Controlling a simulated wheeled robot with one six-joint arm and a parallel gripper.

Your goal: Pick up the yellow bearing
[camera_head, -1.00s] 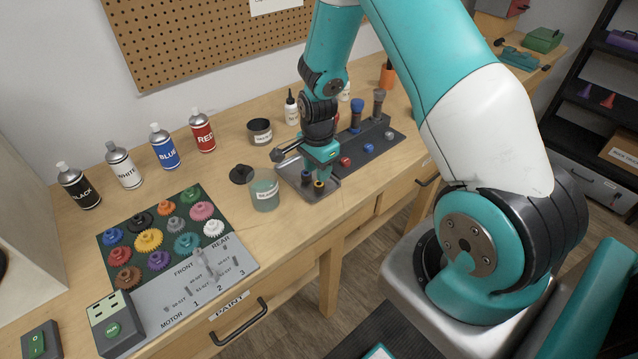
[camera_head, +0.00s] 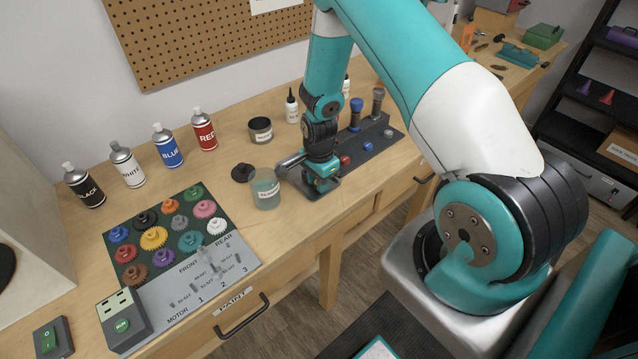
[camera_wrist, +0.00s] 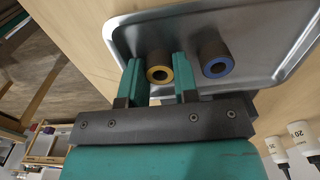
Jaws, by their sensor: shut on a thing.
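The yellow bearing (camera_wrist: 159,74) is a dark cylinder with a yellow ring on its end face. In the wrist view it stands between the two teal fingers of my gripper (camera_wrist: 158,82), which are shut on it. It is over or on the grey metal tray (camera_wrist: 270,40); I cannot tell whether it touches the tray. A similar bearing with a blue ring (camera_wrist: 216,67) is in the tray just to the right of my right finger. In the head view my gripper (camera_head: 322,184) is low over the tray and hides the bearings.
A transparent cup (camera_head: 265,190) and a black lid (camera_head: 242,172) are close left of the tray. Behind are a dark jar (camera_head: 260,130) and a white dropper bottle (camera_head: 292,107). A dark rack (camera_head: 385,138) with pegs lies to the right. A gear board (camera_head: 180,262) is at the left.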

